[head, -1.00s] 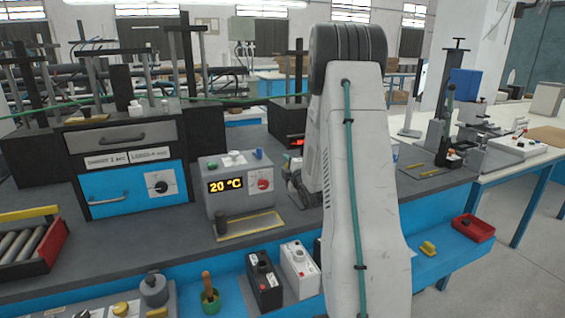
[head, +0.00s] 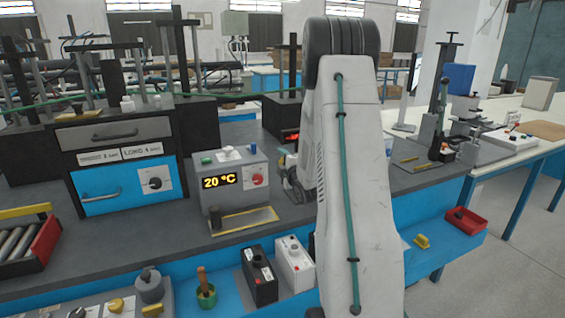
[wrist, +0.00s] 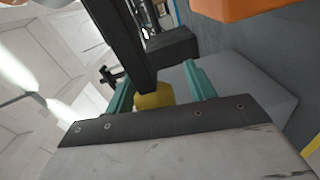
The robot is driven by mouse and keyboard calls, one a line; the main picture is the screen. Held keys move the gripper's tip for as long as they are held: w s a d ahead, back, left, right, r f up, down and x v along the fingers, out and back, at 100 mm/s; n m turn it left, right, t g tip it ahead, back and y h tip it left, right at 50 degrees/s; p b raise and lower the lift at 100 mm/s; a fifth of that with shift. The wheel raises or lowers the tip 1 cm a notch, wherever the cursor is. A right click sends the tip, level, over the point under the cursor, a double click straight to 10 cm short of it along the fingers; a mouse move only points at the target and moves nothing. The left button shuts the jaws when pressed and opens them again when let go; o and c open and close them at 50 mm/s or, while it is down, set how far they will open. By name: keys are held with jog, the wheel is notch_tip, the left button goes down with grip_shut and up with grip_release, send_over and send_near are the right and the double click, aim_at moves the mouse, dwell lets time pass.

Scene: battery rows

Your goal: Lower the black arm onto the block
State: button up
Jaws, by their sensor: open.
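My gripper (wrist: 160,66) shows in the wrist view as two teal fingers set apart. A black bar (wrist: 125,45) slants down from the top between the fingers, with a rounded yellow piece (wrist: 153,96) at its near end. The bar looks like the black arm. The fingers stand on either side of the yellow piece, and I cannot tell whether they touch it. In the head view my own arm hides the gripper and the bar. I cannot clearly make out the block in either view.
A grey box with a "20 °C" display (head: 232,182) stands left of my arm. Black and white batteries (head: 260,276) stand on the blue front shelf. A blue-drawer cabinet (head: 118,160) is at left. A red tray (head: 465,221) is at right. An orange thing (wrist: 245,8) edges the wrist view.

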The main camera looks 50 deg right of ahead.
jog(key=v, duration=0.7)
jog(key=shift+s, duration=0.25)
jog(key=shift+a, duration=0.1)
